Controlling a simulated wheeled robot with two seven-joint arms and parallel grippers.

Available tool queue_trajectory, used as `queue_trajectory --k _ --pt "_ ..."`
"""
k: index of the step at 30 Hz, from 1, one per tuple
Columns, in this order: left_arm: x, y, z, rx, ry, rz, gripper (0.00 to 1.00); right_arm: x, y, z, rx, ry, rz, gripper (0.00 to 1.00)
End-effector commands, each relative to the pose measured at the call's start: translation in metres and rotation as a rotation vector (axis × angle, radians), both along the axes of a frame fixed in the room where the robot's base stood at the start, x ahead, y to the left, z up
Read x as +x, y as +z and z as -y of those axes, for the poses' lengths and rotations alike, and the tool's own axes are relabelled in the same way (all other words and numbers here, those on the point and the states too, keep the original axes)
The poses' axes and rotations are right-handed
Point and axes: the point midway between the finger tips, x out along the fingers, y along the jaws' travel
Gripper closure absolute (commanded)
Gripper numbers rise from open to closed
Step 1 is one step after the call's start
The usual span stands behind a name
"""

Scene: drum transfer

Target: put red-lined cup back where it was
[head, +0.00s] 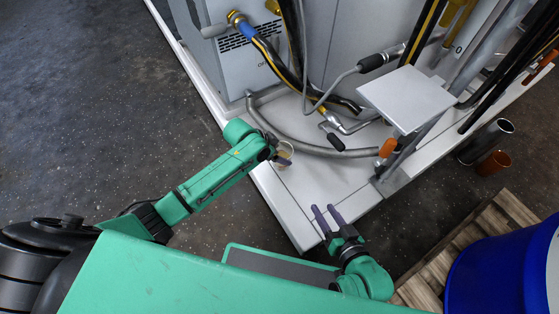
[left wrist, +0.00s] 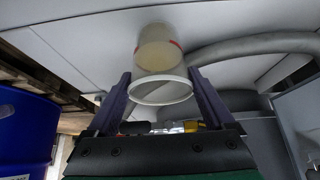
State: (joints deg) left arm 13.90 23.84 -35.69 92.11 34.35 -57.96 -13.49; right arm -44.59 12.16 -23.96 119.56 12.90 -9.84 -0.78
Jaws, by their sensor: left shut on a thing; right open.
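The cup (head: 285,149) is pale and see-through, with yellowish contents, at the left edge of the white platform in the head view. My left gripper (head: 280,158) is shut on it. In the left wrist view the cup (left wrist: 158,52) sits between the two dark fingers, with short red marks on its sides and a white round rim toward the camera. Whether its base touches the platform I cannot tell. My right gripper (head: 327,212) is open and empty above the platform's front corner.
The white platform (head: 310,187) carries a curved grey pipe (head: 325,147), hoses and a cabinet (head: 248,62) behind the cup. A square white plate (head: 407,98) stands at right. A blue drum (head: 500,270) on a wooden pallet (head: 435,272) is at lower right. The platform's front corner is bare.

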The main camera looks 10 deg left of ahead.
Motion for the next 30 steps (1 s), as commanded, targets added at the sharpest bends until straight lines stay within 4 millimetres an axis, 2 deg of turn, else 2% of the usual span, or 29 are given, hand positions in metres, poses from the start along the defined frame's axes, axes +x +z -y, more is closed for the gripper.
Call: queue_trajectory --k 1,4,11,20,21,22,30 --pt "0.0 -0.015 0.0 0.0 0.0 -0.002 0.73 0.0 -0.012 0.0 0.005 -0.003 0.002 0.5" --pt "0.0 -0.032 0.0 -0.001 0.0 -0.001 0.73 0.0 -0.021 -0.001 0.016 -0.012 0.015 0.5" --pt "0.0 -0.03 0.0 0.0 0.0 0.0 0.73 0.0 -0.018 -0.001 0.018 -0.014 0.02 0.5" --pt "0.0 -0.038 0.001 -0.001 -0.001 0.0 0.73 0.0 -0.021 -0.001 0.019 -0.016 0.022 0.5" --pt "0.0 -0.039 0.0 -0.001 -0.001 0.0 0.09 0.0 -0.021 -0.001 0.02 -0.017 0.023 0.5" --pt "0.0 -0.038 0.0 -0.001 -0.001 0.0 0.0 0.001 -0.021 -0.001 0.02 -0.017 0.023 0.5" --pt "0.0 -0.037 0.0 0.0 0.0 0.0 0.0 0.0 -0.02 -0.001 0.019 -0.016 0.022 0.5"
